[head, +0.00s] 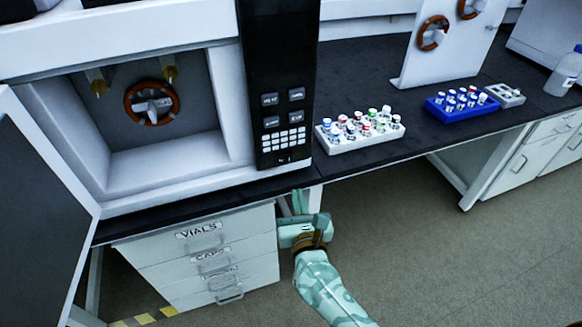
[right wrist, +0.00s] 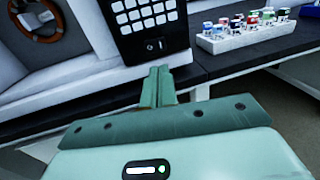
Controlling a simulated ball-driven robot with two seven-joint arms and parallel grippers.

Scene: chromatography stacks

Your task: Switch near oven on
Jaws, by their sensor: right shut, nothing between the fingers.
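The near oven (head: 120,27) stands at the left of the bench with its door (head: 35,215) swung open to the left. Its black control panel (head: 277,75) has several buttons, a keypad and a small switch (head: 284,160) at the bottom. The switch also shows in the right wrist view (right wrist: 153,45), but its position is too small to tell. My right gripper (head: 299,196) is shut and empty, just in front of the bench edge and below the panel. In the right wrist view its fingertips (right wrist: 158,70) point toward the switch, apart from it. My left gripper is not in view.
A white rack of vials (head: 360,132) stands right of the oven, with a blue rack (head: 462,103) further right. A brown ring (head: 152,103) hangs inside the oven. White drawers (head: 205,258) stand under the bench. The floor at the right is clear.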

